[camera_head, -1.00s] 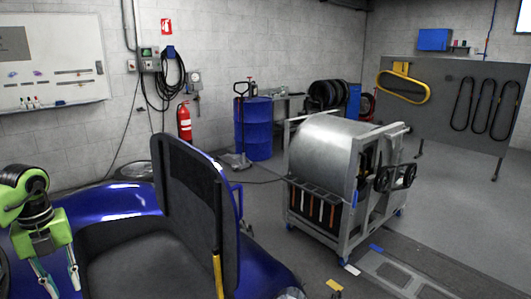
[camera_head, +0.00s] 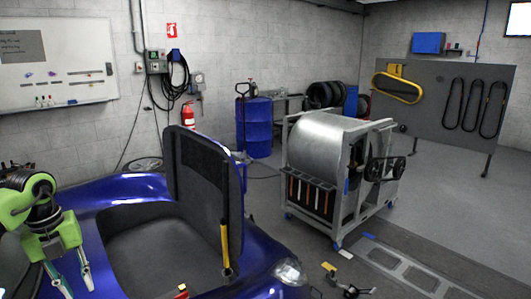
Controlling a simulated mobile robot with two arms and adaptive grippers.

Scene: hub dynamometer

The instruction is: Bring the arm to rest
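My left gripper (camera_head: 72,280) is at the lower left in the head view, on a green and black arm. Its two fingers point down and are spread apart, with nothing visible between them. It hangs in front of the left side of a blue car body (camera_head: 128,192). My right gripper is not in view.
The car's raised dark panel (camera_head: 205,190) stands upright right of the open bay. A metal dynamometer cart (camera_head: 335,170) stands mid-right. A blue drum (camera_head: 254,128) and a red extinguisher (camera_head: 188,115) are by the wall. Grey floor at right (camera_head: 450,210) is clear.

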